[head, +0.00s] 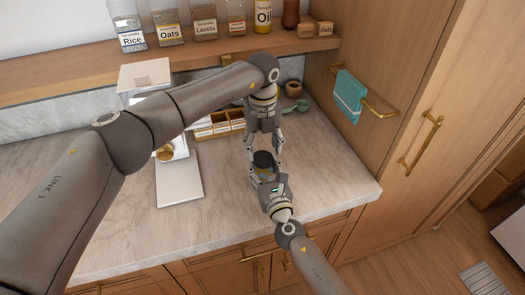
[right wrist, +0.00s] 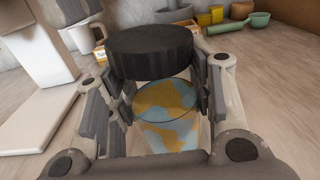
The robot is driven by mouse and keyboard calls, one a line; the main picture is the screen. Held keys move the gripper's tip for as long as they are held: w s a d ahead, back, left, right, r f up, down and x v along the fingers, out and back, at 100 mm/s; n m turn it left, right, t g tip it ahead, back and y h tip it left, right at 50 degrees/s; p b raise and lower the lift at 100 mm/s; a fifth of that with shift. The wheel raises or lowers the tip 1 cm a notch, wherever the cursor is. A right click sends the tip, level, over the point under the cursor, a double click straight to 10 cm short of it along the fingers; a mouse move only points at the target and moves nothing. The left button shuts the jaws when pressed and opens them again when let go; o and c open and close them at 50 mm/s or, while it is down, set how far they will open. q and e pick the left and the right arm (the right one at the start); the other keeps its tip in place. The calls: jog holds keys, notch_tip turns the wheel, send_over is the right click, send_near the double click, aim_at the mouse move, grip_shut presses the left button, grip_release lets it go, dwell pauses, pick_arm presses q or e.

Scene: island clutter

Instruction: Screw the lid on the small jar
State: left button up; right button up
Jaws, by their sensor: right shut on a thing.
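The small jar (right wrist: 165,125) is clear, with blue and yellow showing in it. My right gripper (head: 264,174) is shut around its sides, one finger on each side in the right wrist view. In the head view the lid (head: 263,158) is a dark disc above the right gripper. My left gripper (head: 264,148) comes down from above with its fingers spread, just above and behind the lid.
A wooden tray of small boxes (head: 219,125) stands behind, with a green scoop (head: 296,107) and a small brown pot (head: 293,88) to its right. A white appliance (head: 179,182) is at left. The shelf above holds labelled jars. The counter (head: 330,178) right of the jar is clear.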

pick_arm(q)
jog(key=c, duration=1)
jog(key=shift+o, duration=0.2)
jog(key=shift+f, duration=0.2)
jog(key=shift+f, duration=0.75)
jog(key=shift+r, duration=0.1)
jog(key=shift+r, duration=1.95)
pick_arm(e)
jog(key=o, duration=1.5)
